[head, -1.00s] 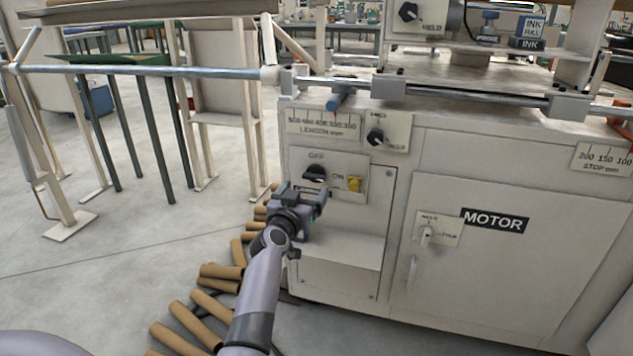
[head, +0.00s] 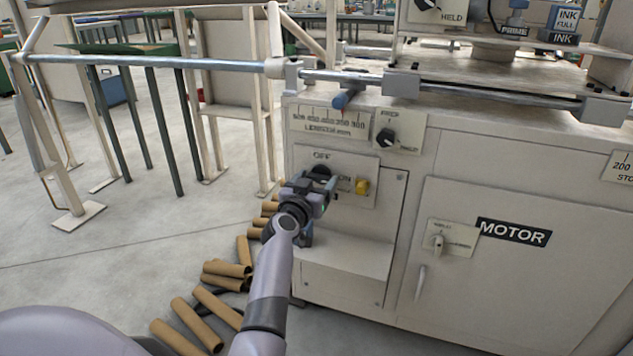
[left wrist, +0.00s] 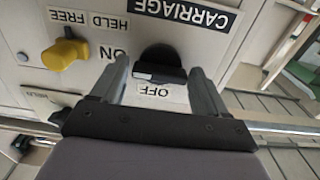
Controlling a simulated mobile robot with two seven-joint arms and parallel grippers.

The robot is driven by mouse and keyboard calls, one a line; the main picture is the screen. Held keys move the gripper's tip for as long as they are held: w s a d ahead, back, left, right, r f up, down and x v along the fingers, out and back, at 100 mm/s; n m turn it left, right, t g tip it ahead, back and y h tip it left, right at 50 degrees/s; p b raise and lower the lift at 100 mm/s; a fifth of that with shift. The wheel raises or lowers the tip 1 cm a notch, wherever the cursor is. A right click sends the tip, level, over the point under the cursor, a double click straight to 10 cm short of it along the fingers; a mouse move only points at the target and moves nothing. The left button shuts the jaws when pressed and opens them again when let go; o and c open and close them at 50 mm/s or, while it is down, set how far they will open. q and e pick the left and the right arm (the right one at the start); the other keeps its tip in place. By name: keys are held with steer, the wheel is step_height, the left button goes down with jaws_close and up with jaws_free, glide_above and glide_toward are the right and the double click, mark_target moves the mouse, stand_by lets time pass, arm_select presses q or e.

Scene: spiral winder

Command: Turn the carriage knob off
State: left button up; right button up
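The black carriage knob (head: 319,172) is on a pale panel (head: 354,192) on the front of the machine, between the OFF and ON labels. My left gripper (head: 312,187) is in front of it and hides its lower part. In the left wrist view, which is upside down, the knob (left wrist: 161,60) lies between the two fingertips of the left gripper (left wrist: 160,66). The fingers are apart, with a gap on each side of the knob. My right gripper is not in view.
Another black knob (head: 386,138) is above right. A box-like ledge (head: 345,255) juts out below. Cardboard tubes (head: 215,305) lie on the floor.

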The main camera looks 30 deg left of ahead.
arm_select(q)
steer(key=c, duration=0.6)
steer(key=shift+c, duration=0.2)
